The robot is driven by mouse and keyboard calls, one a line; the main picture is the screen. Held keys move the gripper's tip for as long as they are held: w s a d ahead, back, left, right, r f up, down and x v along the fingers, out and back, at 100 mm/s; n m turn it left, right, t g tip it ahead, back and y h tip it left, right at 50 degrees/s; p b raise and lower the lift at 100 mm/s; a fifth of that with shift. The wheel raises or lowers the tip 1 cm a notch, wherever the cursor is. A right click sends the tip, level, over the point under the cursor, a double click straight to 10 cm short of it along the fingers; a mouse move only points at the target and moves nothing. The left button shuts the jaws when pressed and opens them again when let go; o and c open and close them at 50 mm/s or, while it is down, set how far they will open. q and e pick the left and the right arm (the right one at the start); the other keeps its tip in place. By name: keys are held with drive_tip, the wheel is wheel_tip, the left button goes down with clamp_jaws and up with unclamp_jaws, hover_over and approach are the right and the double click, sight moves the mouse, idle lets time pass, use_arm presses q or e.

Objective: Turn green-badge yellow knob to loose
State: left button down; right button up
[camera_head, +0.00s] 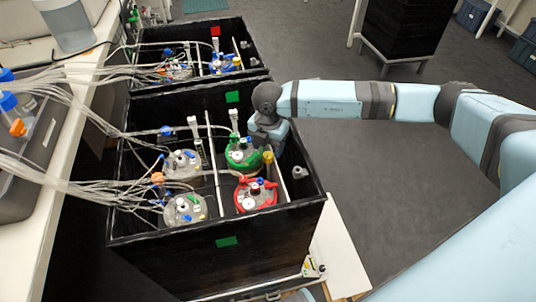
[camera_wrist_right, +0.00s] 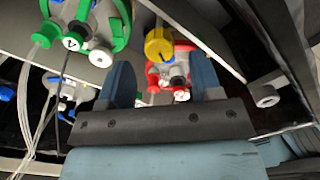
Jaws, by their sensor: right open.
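The yellow knob (camera_head: 268,156) is in the near black box (camera_head: 265,235), which carries green badges (camera_head: 232,97) on its far and front walls. My right gripper (camera_head: 270,143) reaches down into this box from the right, right by the knob. In the right wrist view the two blue-grey fingers of the right gripper (camera_wrist_right: 162,78) are apart. The yellow knob (camera_wrist_right: 159,45) shows in the gap between them, toward the tips. I cannot tell whether either finger touches it. My left gripper is not in view.
A green-topped vessel (camera_head: 243,155) and a red-topped vessel (camera_head: 255,195) stand close to the knob. Two clear-topped vessels with tubes stand to the left. A farther black box (camera_head: 190,48) has a red badge. A white bench (camera_head: 60,160) lies left.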

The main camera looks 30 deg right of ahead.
sight(268, 154)
drive_tip(key=shift+f, duration=1.95)
drive_tip(key=c, duration=0.9)
drive_tip(key=shift+c, duration=0.2)
